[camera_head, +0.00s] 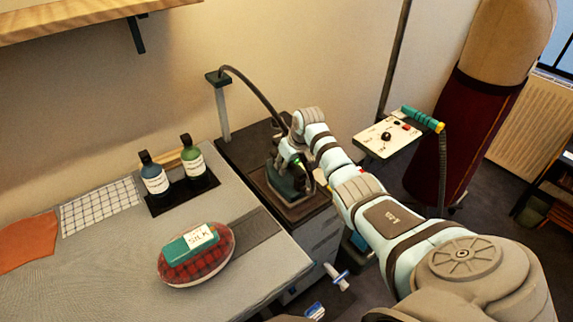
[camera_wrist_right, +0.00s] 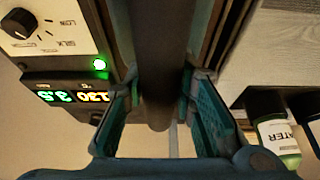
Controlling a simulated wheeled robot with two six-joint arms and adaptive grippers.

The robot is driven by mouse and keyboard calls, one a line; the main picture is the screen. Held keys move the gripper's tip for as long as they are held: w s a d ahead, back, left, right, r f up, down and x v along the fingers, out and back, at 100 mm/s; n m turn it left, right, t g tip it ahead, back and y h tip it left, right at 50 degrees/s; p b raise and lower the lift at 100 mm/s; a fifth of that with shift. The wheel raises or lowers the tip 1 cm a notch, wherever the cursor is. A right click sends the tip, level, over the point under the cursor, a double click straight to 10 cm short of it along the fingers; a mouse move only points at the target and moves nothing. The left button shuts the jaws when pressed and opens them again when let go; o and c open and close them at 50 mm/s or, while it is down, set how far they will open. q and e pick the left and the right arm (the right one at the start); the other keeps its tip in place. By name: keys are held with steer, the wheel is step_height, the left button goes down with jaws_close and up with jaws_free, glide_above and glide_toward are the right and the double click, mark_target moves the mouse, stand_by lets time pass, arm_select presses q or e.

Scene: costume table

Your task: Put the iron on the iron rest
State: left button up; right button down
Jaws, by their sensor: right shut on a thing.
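The iron (camera_head: 285,182) is dark teal and sits at or just above the iron rest (camera_head: 303,212), a brown-rimmed tray on the dark-topped cabinet. I cannot tell whether its sole touches the rest. My right gripper (camera_head: 292,160) reaches down from the right and is shut on the iron's handle. In the right wrist view, the dark handle (camera_wrist_right: 163,60) runs between the two teal fingers of my right gripper (camera_wrist_right: 160,82). The gripper and arm partly hide the iron. My left gripper is not in view.
A grey hose arches from a post (camera_head: 222,105) behind the iron. Two bottles (camera_head: 155,180) stand in a dark tray, left of the cabinet. A tartan cushion (camera_head: 190,268) with a "SILK" block (camera_head: 190,242) lies on the grey table. A control panel (camera_head: 388,137) stands at right.

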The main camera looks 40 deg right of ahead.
steer(key=shift+w+r, duration=0.1)
steer(key=c, duration=1.7)
jaws_free()
steer(key=o, duration=0.4)
steer(key=shift+s, duration=0.2)
steer(key=shift+c, duration=0.2)
steer(key=shift+r, duration=0.1)
steer(key=shift+r, duration=0.4)
steer(key=p+v, duration=0.2)
steer(key=v, duration=0.9)
steer(key=shift+s+r, duration=0.1)
steer(key=shift+s, duration=0.05)
